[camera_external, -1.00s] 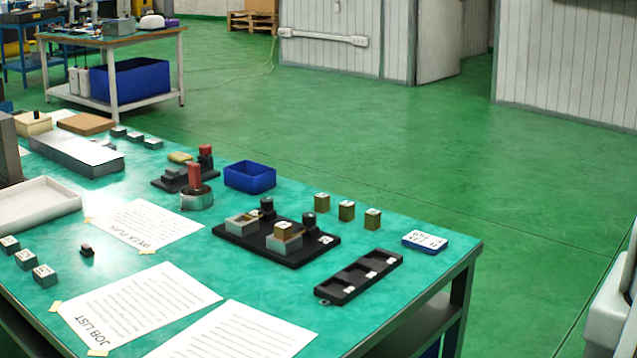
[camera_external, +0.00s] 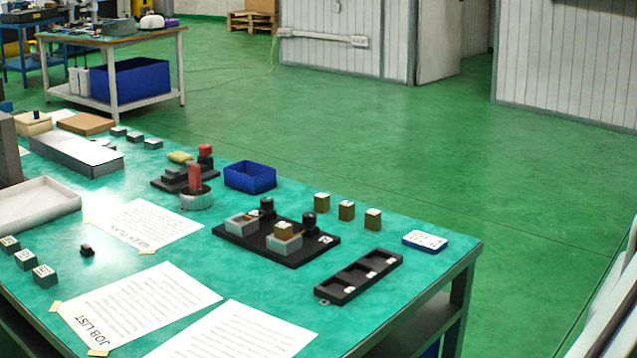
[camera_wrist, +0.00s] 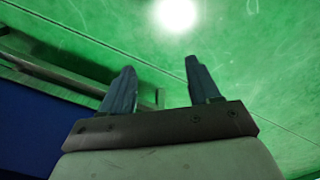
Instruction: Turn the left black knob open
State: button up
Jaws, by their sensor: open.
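A black fixture base (camera_external: 227,232) lies on the teal bench. Two small grey vises stand on it, each with a black knob behind it. The left black knob (camera_external: 267,203) is upright behind the left vise (camera_external: 241,224). The right black knob (camera_external: 309,220) stands behind the right vise (camera_external: 284,244), which has a brass block (camera_external: 284,230) in it. My gripper (camera_wrist: 160,78) is open and empty in the wrist view, over green floor and away from the knobs. Its fingers do not show in the external view. How far each knob is turned is too small to tell.
A black tray (camera_external: 324,290) lies in front of the fixture, and several brass-coloured blocks (camera_external: 346,210) stand behind it. A blue bin (camera_external: 250,177) and a red-handled tool (camera_external: 195,178) are to the left. Papers cover the front. The wrist view shows a metal frame (camera_wrist: 70,75).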

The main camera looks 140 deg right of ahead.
jog(key=w+d+r+m+t+h, duration=0.3)
jog(key=w+d+r+m, duration=0.5)
jog(key=w+d+r, duration=1)
jog(key=w+d+r+m+t+h, duration=0.1)
jog(key=w+d+r+m+t, duration=0.2)
jog(key=d+r, duration=0.85)
jog(key=w+d+r+m+t+h, duration=0.15)
jog(key=w+d+r+m, duration=0.25)
jog(key=d+r, duration=0.75)
jog(key=s+d+r+m+g, duration=0.1)
jog(key=s+d+r+g, duration=0.1)
jog(key=s+d, duration=0.65)
jog(key=s+d+r+m+g, duration=0.15)
jog(key=s+d, duration=0.35)
jog(key=s, duration=0.6)
jog(key=s+d+r+g, duration=0.25)
jog(key=s+d, duration=0.35)
jog(key=s, duration=0.4)
jog(key=m+g+y, duration=0.3)
jog(key=g, duration=0.3)
send_near(309, 215)
jog(key=shift+t, duration=0.25)
jog(key=x, duration=0.8)
jog(key=shift+s+d+f, duration=0.1)
jog(key=shift+s+f, duration=0.15)
jog(key=shift+s, duration=0.2)
